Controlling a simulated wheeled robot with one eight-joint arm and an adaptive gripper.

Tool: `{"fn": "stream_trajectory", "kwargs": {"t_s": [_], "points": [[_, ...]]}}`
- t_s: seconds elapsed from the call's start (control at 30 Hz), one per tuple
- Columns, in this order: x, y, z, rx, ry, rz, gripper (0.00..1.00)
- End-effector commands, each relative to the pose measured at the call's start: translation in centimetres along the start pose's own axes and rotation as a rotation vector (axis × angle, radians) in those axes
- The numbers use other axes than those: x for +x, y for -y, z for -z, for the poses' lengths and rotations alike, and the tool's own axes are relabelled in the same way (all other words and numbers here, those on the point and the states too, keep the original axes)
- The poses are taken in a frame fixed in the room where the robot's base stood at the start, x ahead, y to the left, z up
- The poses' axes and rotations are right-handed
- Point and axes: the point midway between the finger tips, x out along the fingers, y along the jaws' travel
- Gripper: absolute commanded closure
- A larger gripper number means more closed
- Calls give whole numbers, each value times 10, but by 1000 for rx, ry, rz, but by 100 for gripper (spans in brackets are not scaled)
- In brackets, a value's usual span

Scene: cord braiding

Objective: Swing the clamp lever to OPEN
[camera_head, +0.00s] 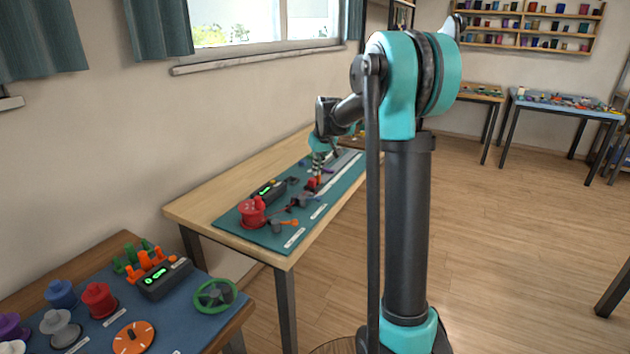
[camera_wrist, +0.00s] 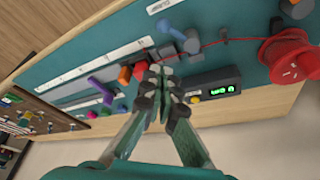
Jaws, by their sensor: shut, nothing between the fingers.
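My gripper (camera_wrist: 164,80) is shut and empty, with its fingertips over the teal mat (camera_wrist: 75,55) on the middle table. In the head view my gripper (camera_head: 318,180) is small and points down at the mat's middle. Close to the fingertips are a red block (camera_wrist: 140,70) and an orange block (camera_wrist: 125,75). A purple bar-shaped piece (camera_wrist: 101,88) lies farther left. A grey-blue bar-shaped piece (camera_wrist: 172,31) is above the fingertips in the picture. I cannot tell which piece is the clamp lever; the labels are too small to read. My fingers hide part of the mat.
A red spool (camera_wrist: 290,58) has a red cord (camera_wrist: 235,40) running along the mat. A black box with a green display (camera_wrist: 213,88) sits beside my fingers. The wall runs along the table's far side. A second bench (camera_head: 190,335) with spools stands at front left.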

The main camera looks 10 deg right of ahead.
Motion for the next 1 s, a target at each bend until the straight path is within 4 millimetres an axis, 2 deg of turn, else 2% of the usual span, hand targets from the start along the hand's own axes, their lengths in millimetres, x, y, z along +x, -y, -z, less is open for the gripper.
{"fn": "stream_trajectory", "kwargs": {"t_s": [0.1, 0.27, 0.77, 1.0], "points": [[3, -1, 11, -9, 1, 3, 100], [16, -1, 13, -10, 1, 4, 100], [102, -1, 12, -8, 0, 3, 100], [98, -1, -16, -9, 0, 3, 100]]}}
